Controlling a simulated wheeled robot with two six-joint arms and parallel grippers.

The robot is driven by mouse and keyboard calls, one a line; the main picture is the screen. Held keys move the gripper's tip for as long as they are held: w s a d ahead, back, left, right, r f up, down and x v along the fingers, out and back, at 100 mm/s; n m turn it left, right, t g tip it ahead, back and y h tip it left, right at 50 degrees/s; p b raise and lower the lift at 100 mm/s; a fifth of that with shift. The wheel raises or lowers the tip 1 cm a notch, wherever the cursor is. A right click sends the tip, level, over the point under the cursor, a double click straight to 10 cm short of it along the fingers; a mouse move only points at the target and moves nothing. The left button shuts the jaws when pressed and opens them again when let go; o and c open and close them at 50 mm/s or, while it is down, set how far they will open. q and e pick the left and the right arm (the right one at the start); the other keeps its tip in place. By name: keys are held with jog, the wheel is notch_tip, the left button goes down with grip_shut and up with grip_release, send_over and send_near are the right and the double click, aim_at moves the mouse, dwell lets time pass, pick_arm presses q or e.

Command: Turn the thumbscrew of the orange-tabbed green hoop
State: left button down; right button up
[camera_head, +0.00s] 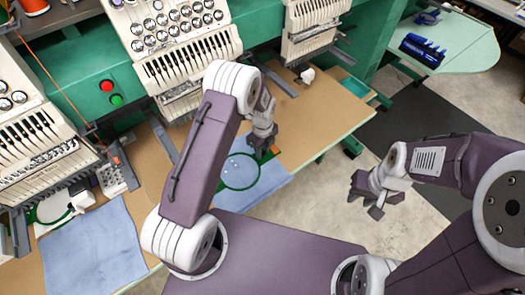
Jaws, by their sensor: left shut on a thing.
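A green hoop (226,182) lies on blue cloth on the tan table, in front of the middle machine head. A small orange tab (275,150) shows at its upper right. My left gripper (263,150) points down at this side of the hoop, beside the tab, and is shut on a small part there. The thumbscrew itself is hidden by the fingers. My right gripper (366,196) is open and empty, out over the floor to the right of the table.
Another green hoop (42,212) with blue cloth lies at the left under a machine head (35,140). More machine heads (180,45) line the back. A pale green table (460,45) with a blue item (423,49) stands at the upper right. The floor by my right gripper is clear.

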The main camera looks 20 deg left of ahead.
pick_arm(q)
jog(key=shift+m, duration=0.9)
jog(key=c, duration=1.1)
grip_release()
jog(key=shift+r, duration=0.1)
notch_tip(320, 180, up, 9)
jog(key=shift+f+b, duration=0.1)
jog(key=shift+b, duration=0.6)
